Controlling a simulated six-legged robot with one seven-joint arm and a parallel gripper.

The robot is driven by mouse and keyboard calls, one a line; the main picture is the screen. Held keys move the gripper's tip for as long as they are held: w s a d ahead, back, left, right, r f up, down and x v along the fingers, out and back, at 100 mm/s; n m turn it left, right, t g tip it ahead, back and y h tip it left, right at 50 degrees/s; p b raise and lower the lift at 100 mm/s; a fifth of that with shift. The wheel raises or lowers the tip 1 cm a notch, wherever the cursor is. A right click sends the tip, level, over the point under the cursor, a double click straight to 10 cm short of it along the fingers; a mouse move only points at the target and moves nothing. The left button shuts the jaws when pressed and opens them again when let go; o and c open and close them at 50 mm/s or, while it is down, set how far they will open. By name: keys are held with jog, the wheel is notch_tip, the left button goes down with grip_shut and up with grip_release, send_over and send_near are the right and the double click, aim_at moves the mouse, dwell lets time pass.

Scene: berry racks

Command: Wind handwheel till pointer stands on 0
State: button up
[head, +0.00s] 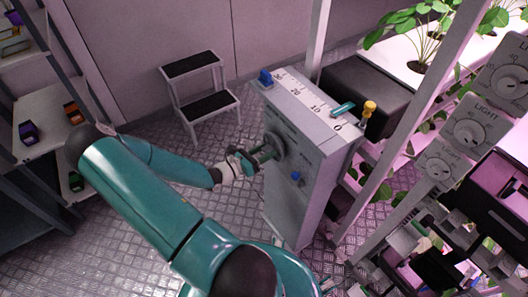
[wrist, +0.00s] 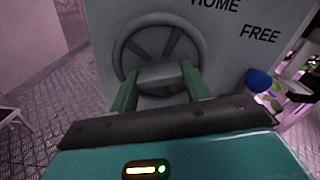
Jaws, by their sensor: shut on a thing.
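The handwheel (head: 276,146) is a grey spoked wheel on the front of a grey box (head: 310,200); it fills the upper wrist view (wrist: 205,48). My gripper (head: 259,156) is at the wheel. In the wrist view its green fingers (wrist: 160,76) are shut on the wheel's grey grip block (wrist: 163,75), one on each side. On top of the box is a white scale (head: 306,100) marked 30, 20, 10, 0. The teal pointer (head: 342,109) lies across the scale between 10 and 0, roughly midway.
A blue knob (head: 295,176) is on the box front, near the word FREE in the wrist view. A step stool (head: 203,84) stands behind. Shelves (head: 28,107) are at left, plant racks at right.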

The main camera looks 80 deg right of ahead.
jog(key=m, duration=0.4)
jog(key=shift+w, duration=0.1)
jog(key=m, duration=0.8)
jog(key=shift+m, duration=2)
jog(key=shift+m, duration=0.3)
jog(key=o, duration=1)
jog(key=shift+c, duration=0.2)
